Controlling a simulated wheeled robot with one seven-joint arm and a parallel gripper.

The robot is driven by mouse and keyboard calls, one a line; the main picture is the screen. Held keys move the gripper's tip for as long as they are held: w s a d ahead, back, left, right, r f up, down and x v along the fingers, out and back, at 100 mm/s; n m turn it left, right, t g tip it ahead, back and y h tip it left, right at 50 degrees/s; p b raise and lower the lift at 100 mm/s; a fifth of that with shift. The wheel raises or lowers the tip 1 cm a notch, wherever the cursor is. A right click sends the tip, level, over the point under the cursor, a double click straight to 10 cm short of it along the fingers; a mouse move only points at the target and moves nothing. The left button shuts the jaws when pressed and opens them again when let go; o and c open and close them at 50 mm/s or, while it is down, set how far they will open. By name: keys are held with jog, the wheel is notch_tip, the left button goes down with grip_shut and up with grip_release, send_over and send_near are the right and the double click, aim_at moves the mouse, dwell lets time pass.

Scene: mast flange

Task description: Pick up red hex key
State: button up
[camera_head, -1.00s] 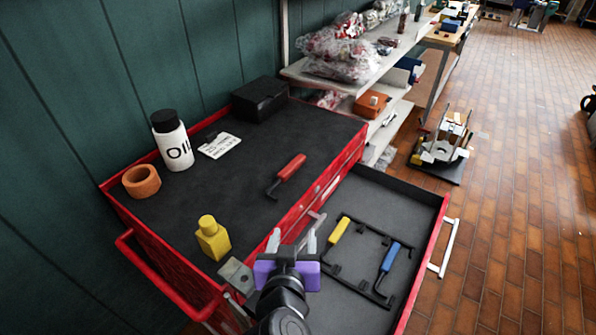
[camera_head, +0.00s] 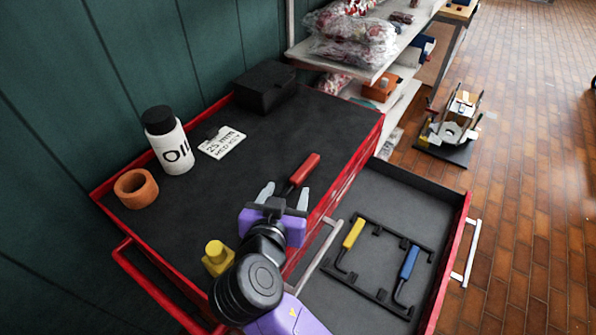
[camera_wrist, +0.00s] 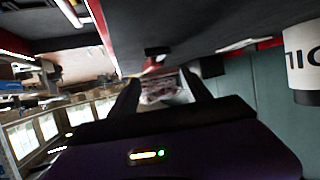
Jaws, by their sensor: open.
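The red hex key (camera_head: 304,170) lies on the dark top of the red tool cart (camera_head: 330,118), near the edge by the open drawer. Its red handle points away to the upper right, and its black shaft runs back toward my gripper. My gripper (camera_head: 286,192) is open and empty, with its two fingers on either side of the shaft end in the head view. I cannot tell its height above the top. In the wrist view, a small red shape (camera_wrist: 153,64), likely the handle, shows between the fingers (camera_wrist: 162,84).
The open drawer (camera_head: 390,200) holds a black rack with a yellow hex key (camera_head: 353,233) and a blue one (camera_head: 409,262).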

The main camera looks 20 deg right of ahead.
aim_at(297, 178)
jog(key=p+x, duration=0.1)
jog(key=x, duration=0.2)
jog(key=p+x, duration=0.1)
jog(key=x, duration=0.3)
jog(key=shift+s+d, duration=0.25)
jog(key=shift+d, duration=0.05)
grip_shut()
